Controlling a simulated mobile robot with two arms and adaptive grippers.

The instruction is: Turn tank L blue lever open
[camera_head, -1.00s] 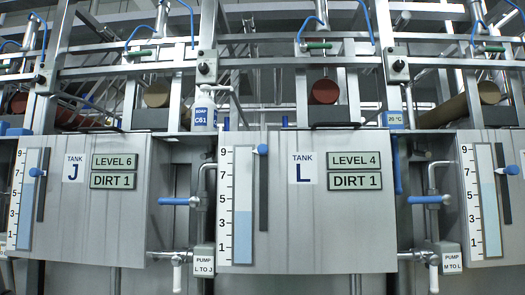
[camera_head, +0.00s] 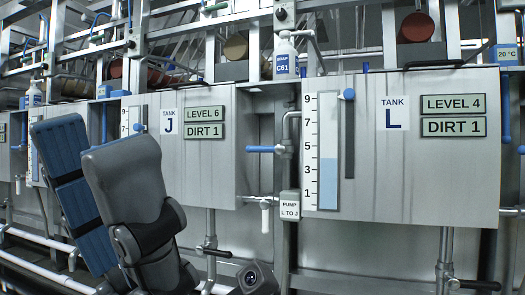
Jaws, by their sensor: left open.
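Tank L (camera_head: 400,190) is a grey metal tank at the right, with a blue-tipped slider (camera_head: 349,94) beside its level scale. A blue lever (camera_head: 260,149) points left, roughly horizontal, from the pipe between tanks J and L. Another blue lever (camera_head: 521,150) is cut off at the right edge, beyond tank L. I cannot tell which lever is tank L's. My left gripper (camera_head: 87,138) is large in the left foreground, open and empty, its fingers apart and pointing up. It is in front of tank J's left part, well left of both levers and apart from them. My right gripper is out of view.
Tank J (camera_head: 205,175) stands behind my left gripper. A white pump box (camera_head: 290,204) labelled L to J and a white-handled tap (camera_head: 265,213) are between the tanks. A soap bottle (camera_head: 286,58) stands above. Black-handled valves (camera_head: 480,284) and pipes run below.

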